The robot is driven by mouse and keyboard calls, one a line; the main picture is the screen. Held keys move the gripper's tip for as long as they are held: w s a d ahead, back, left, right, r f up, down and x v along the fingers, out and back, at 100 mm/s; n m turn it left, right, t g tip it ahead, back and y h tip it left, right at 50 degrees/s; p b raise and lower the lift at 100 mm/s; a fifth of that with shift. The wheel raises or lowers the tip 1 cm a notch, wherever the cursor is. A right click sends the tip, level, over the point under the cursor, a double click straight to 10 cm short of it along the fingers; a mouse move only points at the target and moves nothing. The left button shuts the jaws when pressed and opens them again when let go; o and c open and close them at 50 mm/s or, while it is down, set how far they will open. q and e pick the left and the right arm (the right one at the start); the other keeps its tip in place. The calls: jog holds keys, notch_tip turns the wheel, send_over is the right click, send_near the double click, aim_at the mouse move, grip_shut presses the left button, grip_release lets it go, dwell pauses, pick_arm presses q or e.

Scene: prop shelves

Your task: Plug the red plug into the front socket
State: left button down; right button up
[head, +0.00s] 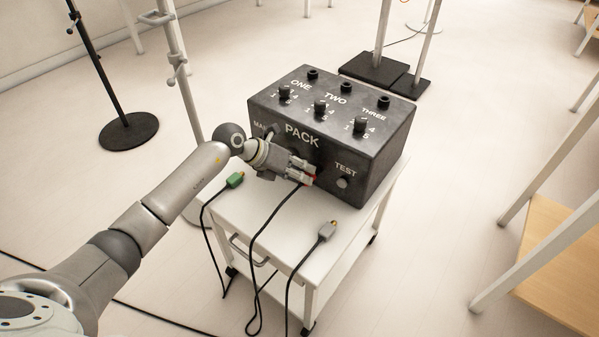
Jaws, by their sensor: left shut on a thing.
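The dark box marked PACK (340,128) stands on a white cart (270,228). Its front face carries a round knob-like part (342,183) under TEST. My left gripper (307,174) is close in front of that face and shut on the red plug (313,177). Only a little red shows between the fingers, and a black cord hangs down from it. The front socket cannot be made out; my gripper and wrist cover part of the front face. I cannot tell whether the plug touches the box. My right gripper is not in view.
A green plug (235,180) and a grey plug (327,231) lie on the cart top with cords hanging over its edge. Black sockets and knobs sit on the box top. Stands are behind and left; a wooden shelf (560,262) is at right.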

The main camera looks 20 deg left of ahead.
pick_arm(q)
jog(key=c, duration=1.5)
grip_release()
jog(key=shift+w+r, duration=0.25)
jog(key=shift+w, duration=0.05)
jog(key=o, duration=0.4)
jog(key=shift+w+d+f, duration=0.1)
jog(key=shift+d+f, duration=0.1)
jog(key=shift+a, duration=0.1)
jog(key=shift+s+a, duration=0.1)
jog(key=shift+s, duration=0.1)
jog(key=v, duration=1.2)
jog(key=shift+d, duration=0.2)
